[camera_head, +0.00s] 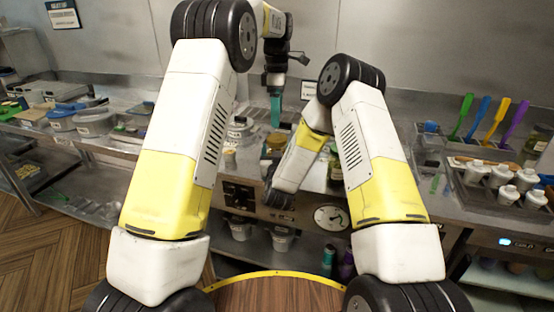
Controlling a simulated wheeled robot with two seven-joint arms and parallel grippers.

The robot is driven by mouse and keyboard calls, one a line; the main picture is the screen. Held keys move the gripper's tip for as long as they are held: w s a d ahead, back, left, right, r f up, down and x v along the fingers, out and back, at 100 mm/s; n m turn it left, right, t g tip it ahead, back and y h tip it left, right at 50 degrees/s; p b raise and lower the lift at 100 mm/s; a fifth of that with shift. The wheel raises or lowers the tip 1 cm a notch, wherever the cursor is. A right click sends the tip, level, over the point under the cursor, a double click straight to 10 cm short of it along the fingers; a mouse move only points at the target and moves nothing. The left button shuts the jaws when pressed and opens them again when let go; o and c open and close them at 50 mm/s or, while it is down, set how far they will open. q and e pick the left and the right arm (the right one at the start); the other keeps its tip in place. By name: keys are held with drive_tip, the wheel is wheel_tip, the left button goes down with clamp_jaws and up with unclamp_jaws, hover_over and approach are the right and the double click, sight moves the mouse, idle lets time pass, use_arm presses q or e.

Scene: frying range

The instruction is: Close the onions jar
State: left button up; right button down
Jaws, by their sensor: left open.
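Several jars stand on the counter between my arms. One with a white label (238,128) is at the left, and one with a yellowish lid (276,142) is partly behind my right forearm. I cannot read which one holds onions, and no loose lid can be made out. My left gripper (275,92) is open and points down above the back of the counter, behind the jars. A teal upright piece (275,110) shows just below it; I cannot tell whether they touch. My right arm bends down in front of the counter; its dark end (279,199) hides any fingers.
Lidded tubs (95,122) stand on the left counter. Coloured spatulas (486,118) and a rack of white-capped bottles (490,177) stand at the right. A round dial (331,217) is on the counter front. Buckets (240,230) and bottles sit on the lower shelf.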

sight(277, 138)
use_arm(q)
drive_tip(key=shift+r+n, duration=0.1)
drive_tip(key=shift+n, duration=1)
drive_tip(key=shift+f, duration=4)
